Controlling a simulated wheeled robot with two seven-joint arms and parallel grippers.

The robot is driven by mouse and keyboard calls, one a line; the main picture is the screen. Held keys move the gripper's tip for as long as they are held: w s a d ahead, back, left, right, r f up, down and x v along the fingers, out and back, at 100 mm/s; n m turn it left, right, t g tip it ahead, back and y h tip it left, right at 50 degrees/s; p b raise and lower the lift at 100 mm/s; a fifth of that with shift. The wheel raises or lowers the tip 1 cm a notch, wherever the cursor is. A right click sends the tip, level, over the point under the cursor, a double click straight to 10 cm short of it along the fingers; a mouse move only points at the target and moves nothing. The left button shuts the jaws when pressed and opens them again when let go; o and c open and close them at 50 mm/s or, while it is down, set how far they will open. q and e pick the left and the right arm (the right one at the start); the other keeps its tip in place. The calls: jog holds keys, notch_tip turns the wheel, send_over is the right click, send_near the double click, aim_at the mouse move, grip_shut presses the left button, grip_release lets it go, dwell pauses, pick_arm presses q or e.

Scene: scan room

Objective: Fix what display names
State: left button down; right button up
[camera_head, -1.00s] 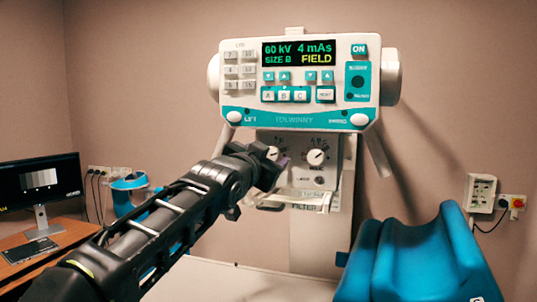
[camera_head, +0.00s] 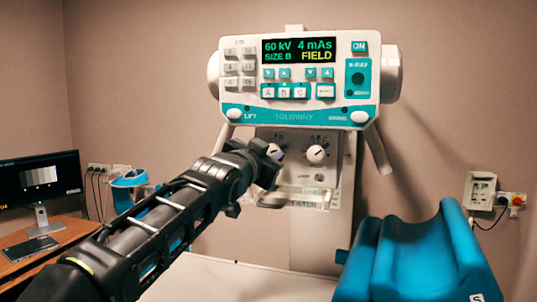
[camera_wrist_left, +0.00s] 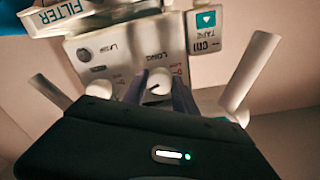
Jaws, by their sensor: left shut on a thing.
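The display (camera_head: 298,51) on the white and teal control head reads 60 kV, 4 mAs and SIZE B in green, and FIELD in yellow. Below it is a panel with two round knobs. The right knob (camera_head: 316,154) is white and uncovered in the head view. My left gripper (camera_head: 272,158) is at the left knob (camera_head: 275,150), which it partly hides. In the left wrist view its two fingers stand on either side of a white knob (camera_wrist_left: 158,82) with a dark pointer mark, shut on it. My right gripper is not in view.
A filter tray (camera_head: 300,196) with a handle juts out under the knobs. White handles (camera_head: 378,150) hang beside the panel. A blue padded support (camera_head: 420,260) stands at the lower right. A monitor (camera_head: 40,185) stands on a desk at the left.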

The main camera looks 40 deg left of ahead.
pick_arm(q)
jog(key=shift+f+n+b, duration=0.15)
jog(key=shift+n+b, duration=0.35)
jog(key=shift+b, duration=0.25)
jog(key=n+b, duration=0.3)
jog(key=n, duration=0.1)
jog(key=shift+n+b, duration=0.5)
jog(key=shift+n, duration=0.9)
jog(key=c, duration=1)
grip_release()
